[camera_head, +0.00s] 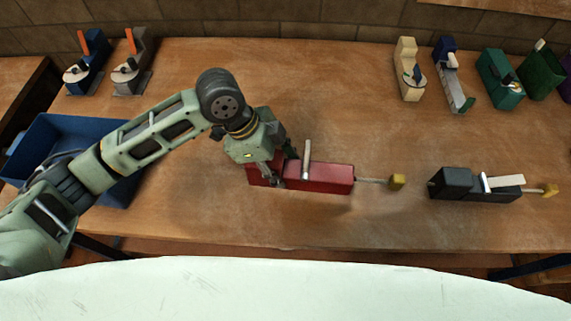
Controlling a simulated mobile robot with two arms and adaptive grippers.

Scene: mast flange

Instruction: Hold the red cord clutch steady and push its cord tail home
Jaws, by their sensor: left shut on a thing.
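The red cord clutch (325,177) lies on the wooden table near its front edge, a light lever standing up from its middle. Its cord tail (372,181) sticks out of the right end, with a yellow tip (397,181). My left gripper (278,178) is shut on the left part of the red clutch, coming down from above. The arm hides some of that end. My right gripper is not in view.
A dark clutch (460,184) with a yellow-tipped cord lies to the right. A blue bin (60,132) stands at the left. Several coloured devices line the back, including a green one (500,80). The table middle (350,100) is clear.

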